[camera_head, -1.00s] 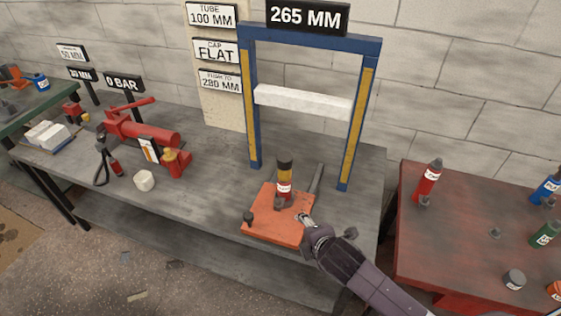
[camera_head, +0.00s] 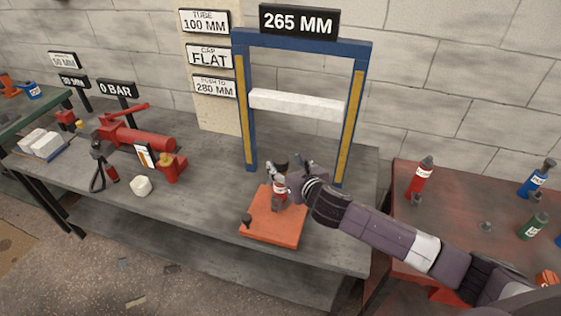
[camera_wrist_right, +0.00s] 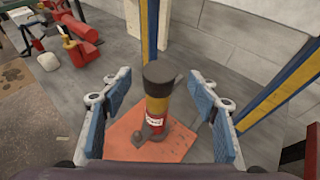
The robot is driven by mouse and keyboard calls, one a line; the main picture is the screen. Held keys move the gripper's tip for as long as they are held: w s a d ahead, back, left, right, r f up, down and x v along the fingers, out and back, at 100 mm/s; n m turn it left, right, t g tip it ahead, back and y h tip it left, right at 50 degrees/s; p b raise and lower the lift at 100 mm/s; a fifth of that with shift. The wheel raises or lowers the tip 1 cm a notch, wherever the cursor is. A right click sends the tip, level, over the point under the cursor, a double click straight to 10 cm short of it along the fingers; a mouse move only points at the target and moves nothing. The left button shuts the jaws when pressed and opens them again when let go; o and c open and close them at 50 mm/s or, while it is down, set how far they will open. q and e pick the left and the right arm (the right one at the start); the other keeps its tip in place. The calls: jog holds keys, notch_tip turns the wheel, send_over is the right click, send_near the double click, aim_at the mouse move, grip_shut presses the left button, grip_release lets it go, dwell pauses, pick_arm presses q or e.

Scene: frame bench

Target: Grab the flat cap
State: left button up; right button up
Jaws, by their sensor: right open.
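A dark, flat-topped round cap (camera_wrist_right: 162,73) sits on top of an upright bottle jack (camera_wrist_right: 156,108) with a yellow and red body and a white label. In the head view the cap (camera_head: 282,162) is partly covered by my right gripper (camera_head: 287,170). The jack stands on an orange base plate (camera_head: 262,229) in front of the blue frame. My right gripper is open, with one blue-padded finger on each side of the cap and upper jack in the wrist view, gap visible on both sides. My left gripper is not in view.
The blue press frame (camera_head: 249,113) with a white crossbar (camera_head: 298,104) stands close behind. A red pump (camera_head: 135,137) and a whitish block (camera_head: 141,186) are at left on the grey bench (camera_head: 205,200). A red table (camera_head: 410,240) with several bottles is at right.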

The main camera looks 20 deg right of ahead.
aim_at(281, 160)
jog(key=shift+p+x, duration=0.45)
jog(key=shift+x, duration=1.8)
jog(key=c, duration=1.3)
jog(key=shift+c, duration=0.3)
jog(key=shift+r, duration=0.2)
